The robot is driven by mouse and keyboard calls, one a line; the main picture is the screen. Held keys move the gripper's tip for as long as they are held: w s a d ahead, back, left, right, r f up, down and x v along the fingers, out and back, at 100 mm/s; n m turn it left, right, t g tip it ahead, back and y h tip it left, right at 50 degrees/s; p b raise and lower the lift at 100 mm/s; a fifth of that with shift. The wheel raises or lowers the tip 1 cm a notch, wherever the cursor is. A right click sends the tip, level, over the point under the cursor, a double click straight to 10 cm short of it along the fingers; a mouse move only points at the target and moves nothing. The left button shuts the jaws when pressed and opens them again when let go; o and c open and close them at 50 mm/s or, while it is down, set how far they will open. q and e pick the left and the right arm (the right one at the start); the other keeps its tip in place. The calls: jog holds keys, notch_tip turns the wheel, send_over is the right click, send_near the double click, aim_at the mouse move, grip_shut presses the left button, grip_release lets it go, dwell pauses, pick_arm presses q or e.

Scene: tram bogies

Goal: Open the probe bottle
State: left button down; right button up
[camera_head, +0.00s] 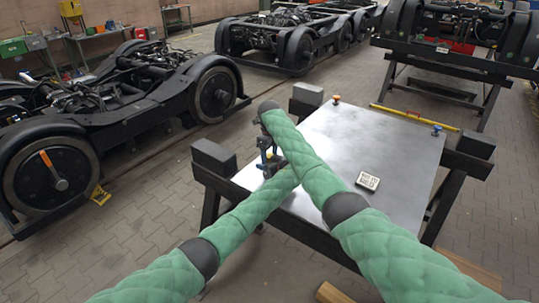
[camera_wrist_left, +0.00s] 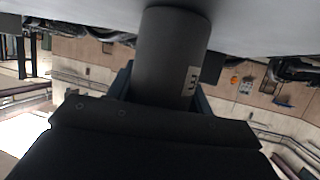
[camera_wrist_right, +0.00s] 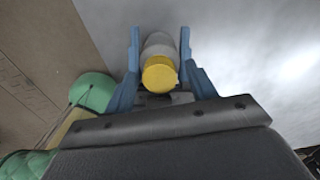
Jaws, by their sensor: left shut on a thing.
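The probe bottle is a dark grey cylinder (camera_wrist_left: 170,50) with a small pale label in the left wrist view. My left gripper (camera_wrist_left: 162,88) is shut on it, one blue finger on each side. In the right wrist view the bottle's round yellow cap (camera_wrist_right: 159,75) faces the camera, with a grey part of the bottle behind it. My right gripper (camera_wrist_right: 160,65) has its blue fingers on either side of the cap, apart, with narrow gaps showing. In the head view the right gripper (camera_head: 267,155) points down at the table's left edge, where the arms cross and partly hide the bottle.
The metal-topped table (camera_head: 330,130) is mostly clear. A small lettered sign (camera_head: 368,181) lies on it. Tram bogies (camera_head: 130,90) stand to the left and behind.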

jog(key=shift+r, duration=0.1)
jog(key=shift+r, duration=2.2)
pick_arm(q)
jog(key=c, duration=0.5)
grip_release()
